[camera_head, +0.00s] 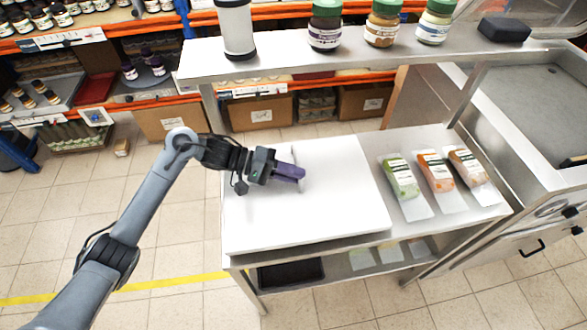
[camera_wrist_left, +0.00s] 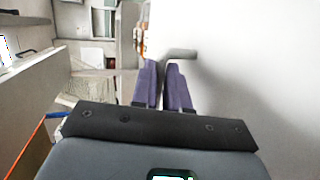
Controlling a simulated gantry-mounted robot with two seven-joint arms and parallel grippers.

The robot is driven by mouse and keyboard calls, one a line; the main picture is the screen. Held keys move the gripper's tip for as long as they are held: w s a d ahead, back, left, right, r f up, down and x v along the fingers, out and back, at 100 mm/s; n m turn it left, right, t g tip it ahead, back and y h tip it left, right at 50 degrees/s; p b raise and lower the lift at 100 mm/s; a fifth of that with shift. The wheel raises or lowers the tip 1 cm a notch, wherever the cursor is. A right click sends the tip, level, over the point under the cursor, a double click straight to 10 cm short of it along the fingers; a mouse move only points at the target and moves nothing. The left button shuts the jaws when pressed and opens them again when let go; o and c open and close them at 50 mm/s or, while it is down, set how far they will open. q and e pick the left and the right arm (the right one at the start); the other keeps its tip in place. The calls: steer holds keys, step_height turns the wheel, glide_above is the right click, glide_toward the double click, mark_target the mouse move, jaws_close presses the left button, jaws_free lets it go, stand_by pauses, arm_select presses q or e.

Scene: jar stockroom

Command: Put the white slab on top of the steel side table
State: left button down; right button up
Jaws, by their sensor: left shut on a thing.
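The white slab (camera_head: 335,205) lies flat over the left part of the steel side table (camera_head: 452,213). It looks level and at or very close to the tabletop; I cannot tell whether a small gap remains under it. My left gripper (camera_head: 301,174), with purple fingers, is over the slab's upper left part. It is shut on a thin grey handle on the slab, which shows at the fingertips in the left wrist view (camera_wrist_left: 181,53). The slab (camera_wrist_left: 255,70) fills the right of that view. My right gripper is in neither view.
Three packets, green (camera_head: 401,178), orange (camera_head: 436,172) and peach (camera_head: 467,167), lie on the tabletop right of the slab. A raised shelf (camera_head: 280,68) above the back holds several jars, a white canister (camera_head: 237,28) and a dark block (camera_head: 504,29).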

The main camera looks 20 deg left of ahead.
mark_target(292, 184)
arm_select(q)
steer(key=shift+w+f, duration=0.1)
steer(key=shift+f, duration=1.55)
steer(key=c, duration=1.5)
jaws_free()
steer(key=shift+f, duration=0.2)
steer(key=o, duration=0.4)
steer(key=b+v, duration=0.1)
steer(key=v, duration=0.9)
steer(key=shift+a, duration=0.25)
steer(key=shift+v, duration=0.85)
